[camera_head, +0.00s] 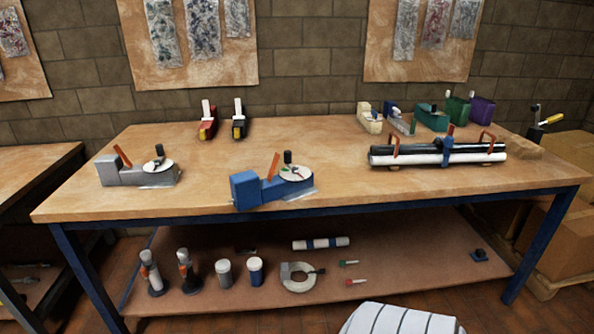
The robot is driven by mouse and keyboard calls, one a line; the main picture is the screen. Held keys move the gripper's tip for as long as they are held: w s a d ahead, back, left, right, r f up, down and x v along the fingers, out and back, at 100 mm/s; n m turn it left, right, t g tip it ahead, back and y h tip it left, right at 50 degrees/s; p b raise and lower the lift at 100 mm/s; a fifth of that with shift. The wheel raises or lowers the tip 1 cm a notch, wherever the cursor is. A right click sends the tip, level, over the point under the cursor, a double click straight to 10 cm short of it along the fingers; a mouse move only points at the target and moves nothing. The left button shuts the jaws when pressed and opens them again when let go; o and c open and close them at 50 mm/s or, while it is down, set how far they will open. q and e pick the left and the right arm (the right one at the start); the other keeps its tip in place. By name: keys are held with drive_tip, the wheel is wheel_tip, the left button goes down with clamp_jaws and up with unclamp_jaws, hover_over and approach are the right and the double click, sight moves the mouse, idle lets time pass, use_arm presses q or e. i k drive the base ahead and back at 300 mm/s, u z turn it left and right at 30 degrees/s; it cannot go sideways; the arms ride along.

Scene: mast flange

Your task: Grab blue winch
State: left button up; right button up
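The blue winch (260,188) sits upright near the front edge of the wooden workbench, a little left of its middle. It has a blue block body, an orange lever, and a white round dial with a dark knob on its right side. A similar grey winch (126,174) with an orange lever and white dial stands to its left, apart from it. Neither of my grippers is in view, and nothing is touching the blue winch.
The workbench (330,150) is clear around the blue winch. Black and white tubes (440,153) in a rack lie to the right. Two small tools (208,122) and several coloured bins (432,116) stand at the back. A lower shelf (390,270) holds bottles and tape. Cardboard boxes (562,235) stand right.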

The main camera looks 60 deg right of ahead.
sight(248, 191)
drive_tip(key=z, duration=1.7)
